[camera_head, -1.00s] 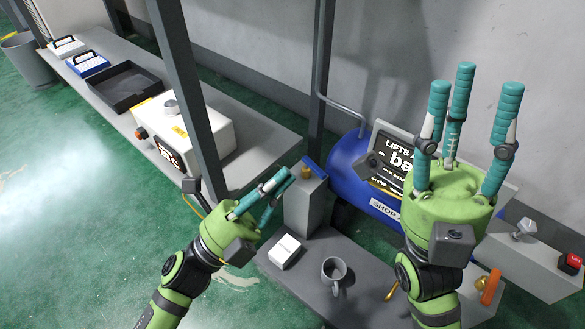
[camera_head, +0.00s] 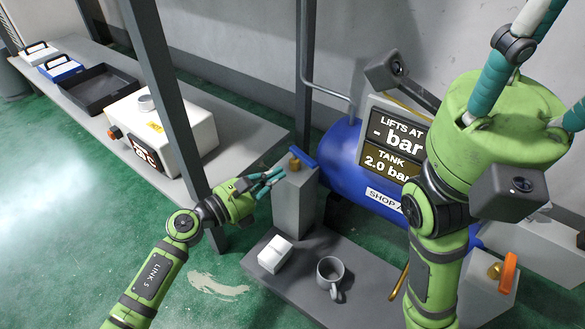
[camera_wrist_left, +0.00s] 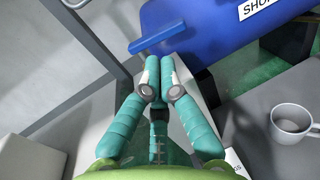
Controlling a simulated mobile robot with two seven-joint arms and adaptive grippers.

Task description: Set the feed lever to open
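A blue lever (camera_head: 302,157) sits on a brass valve at the top of a grey post (camera_head: 294,205); the lever also shows in the left wrist view (camera_wrist_left: 160,40). My left gripper (camera_head: 279,176) is beside the post top, just short of the lever. Its fingertips (camera_wrist_left: 162,64) are close together with nothing visible between them. A second lever, orange (camera_head: 510,272), stands upright on a brass valve at the lower right. No label shows which lever is the feed lever. My right gripper (camera_head: 558,85) is raised at the right, fingers spread, tips outside the view.
A blue tank (camera_head: 340,165) with a pressure sign (camera_head: 392,150) stands behind the post. A white box (camera_head: 274,254) and a grey mug (camera_head: 330,274) are on the low grey platform. A dark frame upright (camera_head: 165,100) rises left of my left gripper. A bench (camera_head: 245,140) runs along the left.

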